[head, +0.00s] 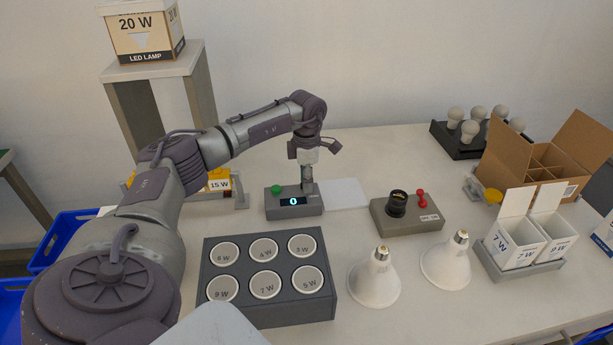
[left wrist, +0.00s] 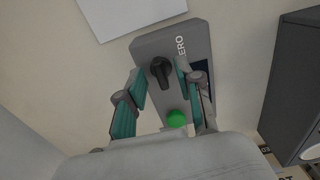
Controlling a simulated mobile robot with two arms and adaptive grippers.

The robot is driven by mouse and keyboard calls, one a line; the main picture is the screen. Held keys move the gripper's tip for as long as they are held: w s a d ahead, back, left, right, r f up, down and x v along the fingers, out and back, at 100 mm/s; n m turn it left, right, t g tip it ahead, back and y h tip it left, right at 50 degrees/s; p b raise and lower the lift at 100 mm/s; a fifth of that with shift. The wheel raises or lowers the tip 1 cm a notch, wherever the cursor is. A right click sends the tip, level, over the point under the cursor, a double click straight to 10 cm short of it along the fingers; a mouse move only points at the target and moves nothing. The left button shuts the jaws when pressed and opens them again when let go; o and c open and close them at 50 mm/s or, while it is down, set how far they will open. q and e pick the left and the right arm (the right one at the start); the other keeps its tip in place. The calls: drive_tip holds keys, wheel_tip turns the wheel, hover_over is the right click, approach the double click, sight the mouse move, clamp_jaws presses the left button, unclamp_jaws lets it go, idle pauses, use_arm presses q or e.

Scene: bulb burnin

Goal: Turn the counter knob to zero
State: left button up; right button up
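The counter (head: 294,211) is a grey box on the table with a green button (head: 277,189) and a lit display (head: 293,201) that reads 0. In the left wrist view the counter (left wrist: 196,40) shows its black knob (left wrist: 160,71) and the word ZERO beside it. My left gripper (head: 307,184) points down over the right end of the counter. In the left wrist view its fingers (left wrist: 159,70) are apart, one on each side of the knob, with gaps visible; it is empty. The gripper mostly hides the knob in the head view. My right gripper is not in view.
A white sheet (head: 345,194) lies right of the counter. A box with a black socket (head: 397,204) and red lever is further right. A dark tray (head: 318,300) with several labelled round slots sits in front, beside two white lamps (head: 374,283) (head: 446,265).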

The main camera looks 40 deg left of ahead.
use_arm(q)
wheel_tip(320, 180, up, 12)
idle(0.6)
idle(0.5)
